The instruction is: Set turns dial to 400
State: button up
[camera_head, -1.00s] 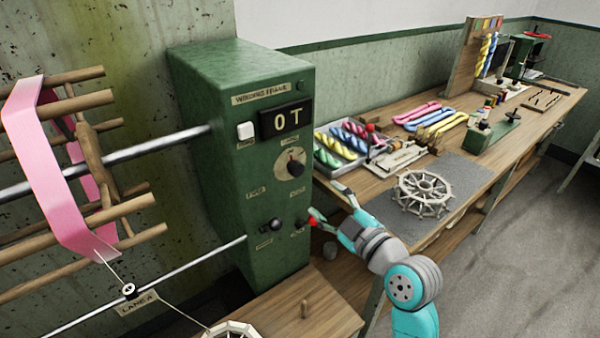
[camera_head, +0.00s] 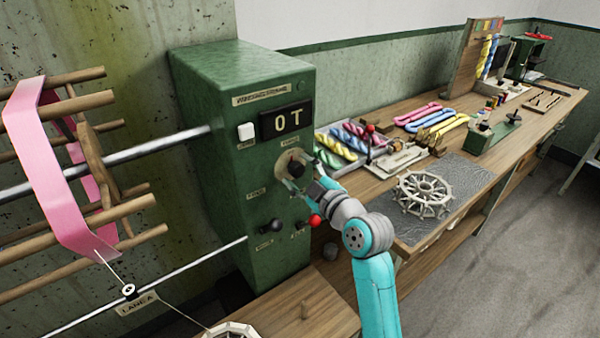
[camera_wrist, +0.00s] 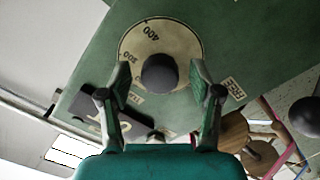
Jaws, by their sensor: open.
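The turns dial (camera_head: 294,163) is a cream disc with a dark knob on the front of the green winding frame (camera_head: 243,75). In the wrist view the dial (camera_wrist: 132,42) shows a 400 mark and a 300 mark near its rim, and the dark round knob (camera_wrist: 160,73) stands at its middle. My gripper (camera_head: 293,178) is open at the dial. In the wrist view its fingers (camera_wrist: 155,85) are on either side of the knob, with gaps showing. The knob's pointer direction cannot be made out. The display (camera_head: 287,121) reads "0T".
Below the dial are a black-knobbed lever (camera_head: 272,225) and a red knob (camera_head: 314,221). A white button (camera_head: 246,131) is left of the display. A pink skein (camera_head: 50,170) hangs on the reel at left. A spoked wheel (camera_head: 424,194) lies on the bench.

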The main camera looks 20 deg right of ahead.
jog(key=c, duration=1.1)
jog(key=shift+c, duration=0.2)
jog(key=shift+m, duration=0.4)
jog(key=m, duration=1)
jog(key=shift+m+g, duration=0.3)
jog(key=shift+m, duration=0.1)
jog(key=m, duration=1.1)
jog(key=shift+m+y, duration=0.4)
